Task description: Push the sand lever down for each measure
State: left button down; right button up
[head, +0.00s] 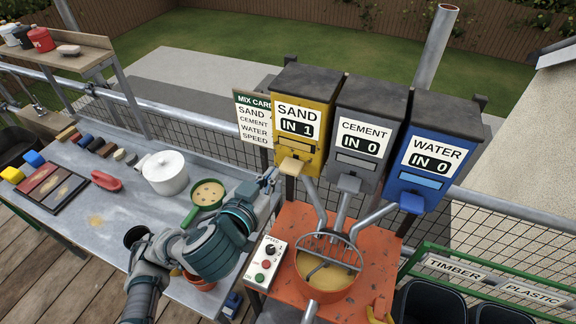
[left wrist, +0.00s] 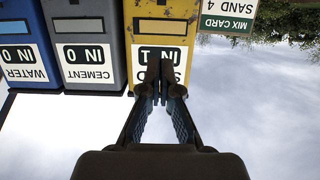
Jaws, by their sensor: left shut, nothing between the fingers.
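The yellow sand dispenser (head: 303,95) stands at the left of the row and its counter reads IN 1. Its yellow lever (head: 293,165) sticks out at the front below the counter. My left gripper (head: 269,181) is shut and empty, just left of and a little below the lever, seemingly apart from it. In the left wrist view, which is upside down, the shut fingers (left wrist: 162,82) overlap the sand counter; the lever cannot be made out there. The mix card (head: 253,118) beside the dispenser is partly covered; the left wrist view shows SAND 4 on it (left wrist: 228,12). My right gripper is not in view.
The grey cement dispenser (head: 365,120) and blue water dispenser (head: 433,145) both read IN 0. Their chutes lead to a mixing bowl (head: 328,284) on an orange stand (head: 290,222). A control box (head: 265,262), white pot (head: 165,172) and green pan (head: 207,194) are nearby.

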pick_arm(q)
jog(key=w+p, duration=0.2)
jog(key=p, duration=0.1)
send_over(292, 167)
jog(key=s+a, duration=0.2)
notch_tip(292, 167, down, 2)
jog(key=f, duration=0.2)
jog(key=d+f, duration=0.1)
jog(key=shift+w+f, duration=0.2)
jog(key=shift+w, duration=0.05)
jog(key=shift+s+f, duration=0.1)
jog(key=shift+f, duration=0.45)
jog(key=shift+a, duration=0.1)
notch_tip(292, 167, down, 4)
jog(key=shift+r+b, duration=0.1)
jog(key=shift+b, duration=0.7)
